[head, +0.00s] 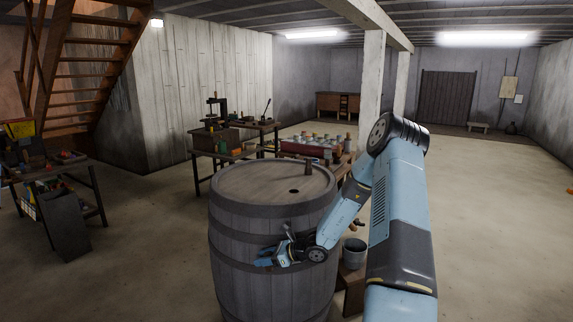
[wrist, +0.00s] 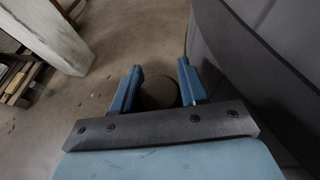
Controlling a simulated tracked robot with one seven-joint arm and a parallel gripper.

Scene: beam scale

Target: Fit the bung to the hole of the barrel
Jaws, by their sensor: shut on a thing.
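The grey wooden barrel (head: 265,215) stands upright in the middle of the head view. A small dark hole (head: 294,190) shows in its top. My gripper (head: 264,257) is in front of the barrel's side, below the rim. In the wrist view, my gripper (wrist: 158,88) is shut on a dark round-ended thing, apparently the bung (wrist: 158,95), between its blue fingers. The bung cannot be made out in the head view. The barrel's curved side (wrist: 255,60) fills the right of the wrist view, beside the fingers; I cannot tell whether they touch it.
A small dark upright object (head: 308,168) stands on the barrel top near its far edge. A grey bucket (head: 354,252) sits on a low wooden stand to the right. A tool bench (head: 235,150) is behind the barrel. Open floor (head: 490,220) lies to the right.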

